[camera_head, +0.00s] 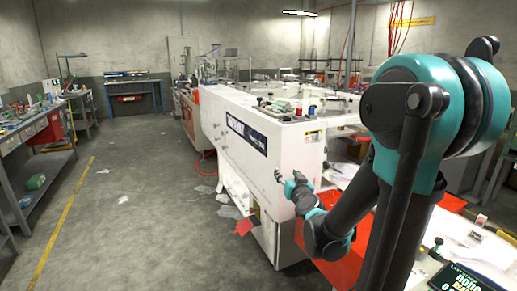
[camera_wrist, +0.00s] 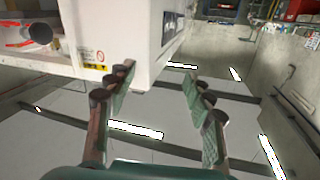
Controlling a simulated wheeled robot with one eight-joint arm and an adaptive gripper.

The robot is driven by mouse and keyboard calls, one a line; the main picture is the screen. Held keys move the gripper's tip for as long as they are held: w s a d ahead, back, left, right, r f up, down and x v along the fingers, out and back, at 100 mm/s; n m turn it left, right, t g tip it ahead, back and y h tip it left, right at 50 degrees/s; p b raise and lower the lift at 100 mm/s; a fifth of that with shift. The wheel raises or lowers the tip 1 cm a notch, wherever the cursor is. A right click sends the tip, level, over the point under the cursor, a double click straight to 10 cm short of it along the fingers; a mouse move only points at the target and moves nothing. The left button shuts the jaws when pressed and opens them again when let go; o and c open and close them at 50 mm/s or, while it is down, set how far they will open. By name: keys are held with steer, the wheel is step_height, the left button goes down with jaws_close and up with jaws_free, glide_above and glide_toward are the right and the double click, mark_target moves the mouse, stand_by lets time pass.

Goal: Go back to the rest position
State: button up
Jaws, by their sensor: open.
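My gripper (camera_head: 279,176) shows small in the head view, in front of the end face of the white machine (camera_head: 290,145). I cannot tell the gap between them in that view. In the wrist view my gripper (camera_wrist: 158,75) has its two green-padded fingers spread wide, with nothing between them. The white machine (camera_wrist: 118,28) appears behind the left finger in that view, which looks upside down, with ceiling lights at the bottom. My teal and dark arm fills the right of the head view.
Grey workbenches (camera_head: 45,150) line the left wall. A concrete aisle (camera_head: 135,205) with a yellow line (camera_head: 62,232) runs open beside the machine. Loose papers (camera_head: 228,210) lie near its base. A red surface (camera_head: 335,260) and a small display (camera_head: 458,280) are close by my arm.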

steer(key=s+a+f+n+g+y, duration=0.2)
steer(key=s+a+f+g, duration=0.15)
steer(key=s+f, duration=0.25)
steer(key=s+d+f+g+h, duration=0.1)
steer(key=s+d+f+g, duration=0.2)
steer(key=s, duration=0.3)
steer(key=s+d+f+m+g+h, duration=0.1)
steer(key=s+d+f+g+h, duration=0.1)
steer(key=s+f, duration=0.4)
steer(key=s+d+f+m+g+h, duration=0.1)
steer(key=s+d+f+g, duration=0.3)
steer(key=s, duration=0.3)
steer(key=shift+s+d+f+g+h, duration=0.25)
steer(key=shift+d+f+g+h, duration=0.15)
steer(key=shift+d+f, duration=0.3)
